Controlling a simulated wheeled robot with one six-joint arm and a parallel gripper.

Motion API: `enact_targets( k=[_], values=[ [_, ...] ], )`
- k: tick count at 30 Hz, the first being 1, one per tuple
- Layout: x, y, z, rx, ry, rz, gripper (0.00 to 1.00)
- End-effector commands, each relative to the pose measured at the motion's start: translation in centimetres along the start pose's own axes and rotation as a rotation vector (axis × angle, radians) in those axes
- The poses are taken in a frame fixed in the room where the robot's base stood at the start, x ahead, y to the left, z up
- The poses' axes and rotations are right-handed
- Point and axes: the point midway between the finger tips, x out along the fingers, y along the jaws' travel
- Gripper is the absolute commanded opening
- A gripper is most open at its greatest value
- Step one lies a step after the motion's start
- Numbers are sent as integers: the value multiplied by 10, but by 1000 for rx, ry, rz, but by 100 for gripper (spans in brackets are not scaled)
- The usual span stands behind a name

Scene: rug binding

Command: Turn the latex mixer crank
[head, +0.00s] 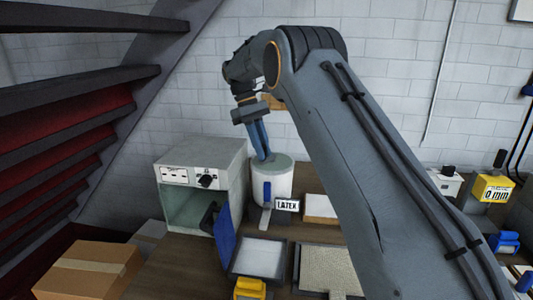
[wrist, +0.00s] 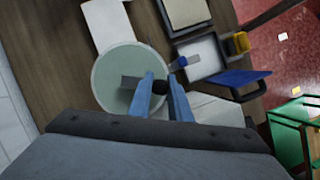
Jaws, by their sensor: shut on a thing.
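The latex mixer is a white round pot (head: 284,184) with a pale green lid (wrist: 117,66), next to a "LATEX" label (head: 287,205). Its crank shows in the wrist view as a short grey arm (wrist: 131,83) on the lid with a dark knob (wrist: 160,87). My gripper (head: 264,156) points down at the lid, and its blue fingers are shut on the knob, one on each side. In the wrist view the gripper (wrist: 161,77) hides part of the lid's near edge. In the head view the knob is hidden by the fingers.
A grey cabinet (head: 202,152) with an open blue door (head: 225,235) stands left of the pot. A blue-handled piece (head: 267,191) is at the pot's front. A white tray (head: 258,258), a beige-filled tray (head: 327,268) and a yellow item (head: 250,288) lie in front.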

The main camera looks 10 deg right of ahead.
Motion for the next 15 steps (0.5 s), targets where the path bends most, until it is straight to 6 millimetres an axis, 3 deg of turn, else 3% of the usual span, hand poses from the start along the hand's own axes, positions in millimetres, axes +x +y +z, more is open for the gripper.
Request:
enact_targets(
  k=[15],
  values=[
    [-9, 7, -24, 427, 2, -177, 0]
  ],
)
